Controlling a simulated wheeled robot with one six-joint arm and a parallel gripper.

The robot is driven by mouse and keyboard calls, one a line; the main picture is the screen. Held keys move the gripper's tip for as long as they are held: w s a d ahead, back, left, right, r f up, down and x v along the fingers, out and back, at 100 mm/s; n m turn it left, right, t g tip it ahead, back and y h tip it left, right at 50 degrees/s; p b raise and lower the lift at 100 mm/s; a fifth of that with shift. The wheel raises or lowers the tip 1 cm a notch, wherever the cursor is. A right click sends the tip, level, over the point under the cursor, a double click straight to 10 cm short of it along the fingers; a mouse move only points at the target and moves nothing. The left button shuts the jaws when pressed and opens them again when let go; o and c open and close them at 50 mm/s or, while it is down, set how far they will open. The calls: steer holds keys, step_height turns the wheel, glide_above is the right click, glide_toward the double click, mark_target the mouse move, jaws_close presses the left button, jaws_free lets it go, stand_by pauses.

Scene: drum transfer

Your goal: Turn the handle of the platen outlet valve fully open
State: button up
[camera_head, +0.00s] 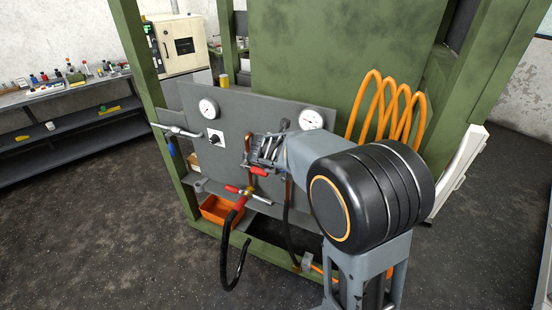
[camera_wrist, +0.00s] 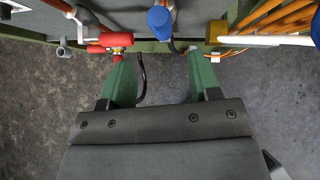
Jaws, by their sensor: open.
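My gripper (camera_head: 262,152) is in front of the grey panel, below and left of the right gauge. In the wrist view my gripper (camera_wrist: 158,58) is open, with its two green fingers apart and nothing between them. A red valve handle (camera_wrist: 112,40) lies just beyond the left fingertip; whether they touch is unclear. A blue handle (camera_wrist: 160,20) lies ahead, between the lines of the fingers. In the head view a red handle (camera_head: 257,171) shows just below my gripper, and a red-handled brass valve (camera_head: 248,192) lower down. I cannot tell which is the platen outlet valve.
The grey panel (camera_head: 225,120) carries a left gauge (camera_head: 208,108), a right gauge (camera_head: 311,119) and a switch (camera_head: 215,137). Black hose (camera_head: 236,240) hangs below. Orange hose coils (camera_head: 385,105) are at right. An orange tray (camera_head: 216,208) sits under the panel, inside the green frame.

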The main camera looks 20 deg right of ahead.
steer(key=shift+v, duration=2)
